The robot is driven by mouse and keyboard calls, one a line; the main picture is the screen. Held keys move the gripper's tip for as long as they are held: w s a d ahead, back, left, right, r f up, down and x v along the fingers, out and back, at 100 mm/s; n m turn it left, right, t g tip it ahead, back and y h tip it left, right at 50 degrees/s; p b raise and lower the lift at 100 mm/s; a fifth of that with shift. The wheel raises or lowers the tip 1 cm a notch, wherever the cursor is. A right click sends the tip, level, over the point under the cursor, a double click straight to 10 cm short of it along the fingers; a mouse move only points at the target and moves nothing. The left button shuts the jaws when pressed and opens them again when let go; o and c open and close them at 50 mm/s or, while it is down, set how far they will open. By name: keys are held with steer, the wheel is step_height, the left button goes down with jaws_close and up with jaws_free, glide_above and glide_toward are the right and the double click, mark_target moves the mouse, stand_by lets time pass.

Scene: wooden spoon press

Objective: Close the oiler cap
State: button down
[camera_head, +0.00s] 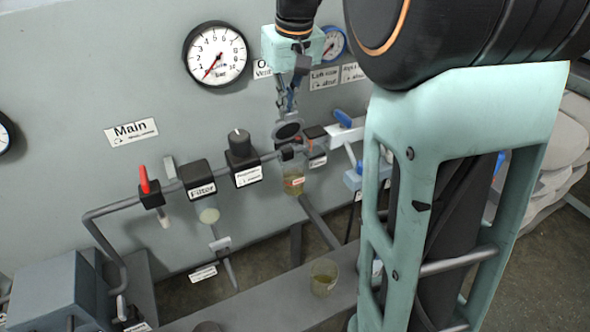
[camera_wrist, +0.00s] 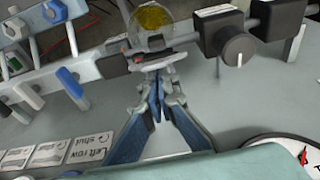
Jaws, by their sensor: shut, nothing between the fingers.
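The oiler (camera_head: 293,183) is a small clear bowl of yellowish oil on the pipe along the wall. Its round dark cap (camera_head: 288,131) stands raised and tilted above it, so the oiler looks open. In the wrist view the oil bowl (camera_wrist: 152,20) is at the top centre, and the cap (camera_wrist: 158,60) shows as a thin pale disc edge. My gripper (camera_head: 287,112) is shut and empty, pointing down just above and behind the cap. In the wrist view its fingertips (camera_wrist: 158,78) come together close to the cap; contact cannot be told.
A black regulator knob (camera_head: 240,143) and a filter (camera_head: 198,182) sit left of the oiler on the same pipe. Blue-handled valves (camera_head: 343,118) are to its right. A pressure gauge (camera_head: 216,54) is on the wall. A glass cup (camera_head: 324,277) stands on the lower beam.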

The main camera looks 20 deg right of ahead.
steer(key=shift+s, duration=0.25)
step_height(320, 180, up, 8)
steer(key=p, duration=0.7)
steer(key=shift+w+r, duration=0.1)
stand_by(0.9)
